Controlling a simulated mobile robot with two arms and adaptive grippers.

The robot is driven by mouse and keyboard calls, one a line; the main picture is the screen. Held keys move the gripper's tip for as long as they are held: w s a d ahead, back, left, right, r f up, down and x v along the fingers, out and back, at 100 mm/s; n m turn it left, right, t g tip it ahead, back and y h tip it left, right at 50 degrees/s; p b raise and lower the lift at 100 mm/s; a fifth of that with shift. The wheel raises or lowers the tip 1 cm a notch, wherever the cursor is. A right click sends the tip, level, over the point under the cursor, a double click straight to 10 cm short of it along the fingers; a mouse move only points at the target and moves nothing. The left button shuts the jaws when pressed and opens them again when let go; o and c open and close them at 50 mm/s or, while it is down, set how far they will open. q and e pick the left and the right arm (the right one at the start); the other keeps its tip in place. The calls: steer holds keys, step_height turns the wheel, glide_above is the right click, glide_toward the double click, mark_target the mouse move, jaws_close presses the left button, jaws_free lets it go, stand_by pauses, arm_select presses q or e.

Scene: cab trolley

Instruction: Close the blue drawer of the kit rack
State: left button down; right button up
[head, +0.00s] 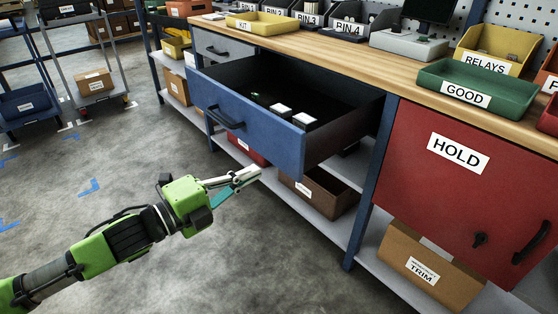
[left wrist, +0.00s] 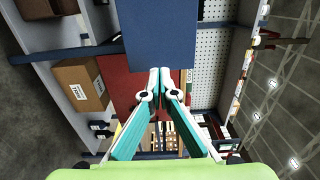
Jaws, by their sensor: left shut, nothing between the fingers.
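The blue drawer (head: 240,125) of the kit rack stands pulled out, with a dark bar handle (head: 226,117) on its front and a few small white-topped items (head: 281,110) inside. My left gripper (head: 250,174) is shut and empty. In the head view it shows just below the drawer front's lower edge, towards its right end. In the left wrist view the drawer's blue panel (left wrist: 160,34) fills the top middle, just beyond the shut fingertips (left wrist: 160,74). I cannot tell whether they touch it. My right gripper is not in view.
A grey drawer (head: 222,46) sits above, under the wooden worktop (head: 330,50). A red door (head: 465,180) marked HOLD is at right. Boxes, including a brown bin (head: 318,192), stand on the lower shelf. The grey floor (head: 120,180) before the rack is clear.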

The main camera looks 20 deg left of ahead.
mark_target(289, 154)
arm_select(q)
steer(key=x, duration=0.6)
steer(key=shift+d, duration=0.1)
steer(key=shift+b+x, duration=0.3)
steer(key=shift+x, duration=0.5)
steer(key=shift+w+d, duration=0.2)
steer(key=shift+w, duration=0.15)
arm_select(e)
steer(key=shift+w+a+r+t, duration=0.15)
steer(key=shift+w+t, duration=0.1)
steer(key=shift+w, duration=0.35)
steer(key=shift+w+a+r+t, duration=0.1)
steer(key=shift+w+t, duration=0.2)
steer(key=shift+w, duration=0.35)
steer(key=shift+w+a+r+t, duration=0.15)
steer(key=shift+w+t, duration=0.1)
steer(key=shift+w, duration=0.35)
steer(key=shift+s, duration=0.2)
